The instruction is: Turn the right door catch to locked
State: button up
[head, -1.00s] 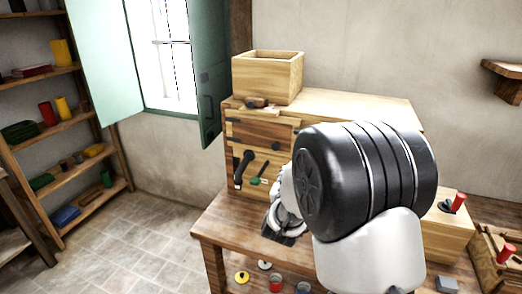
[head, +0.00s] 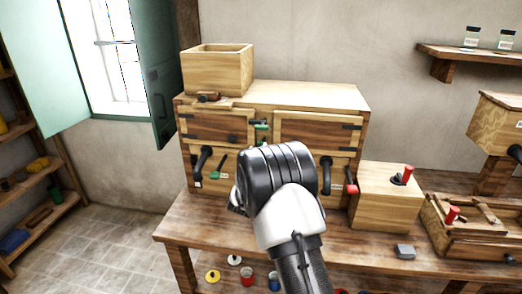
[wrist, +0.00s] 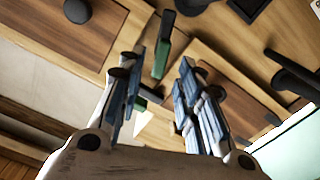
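Two small green catches show in the gap between the upper doors of the wooden cabinet, an upper one (head: 261,125) and a lower one partly hidden by my arm (head: 263,142). I cannot tell surely which belongs to the right door (head: 317,131). The wrist view is turned over; in it one upright green catch (wrist: 162,57) stands beyond my fingers and another green piece (wrist: 147,95) shows between them. My gripper (wrist: 160,66) is open and empty, its blue-padded fingers apart, touching no catch that I can see. In the head view my arm hides most of it.
Black handles (head: 203,160) (head: 326,175), a green lever (head: 218,166) and a red-tipped lever (head: 350,189) stick out from the lower front. An open wooden box (head: 217,73) stands on top. A box with a red-topped lever (head: 386,197) stands at right.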

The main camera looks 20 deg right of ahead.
jog(key=x, duration=0.5)
jog(key=shift+b, duration=0.35)
jog(key=shift+c, duration=0.5)
grip_shut()
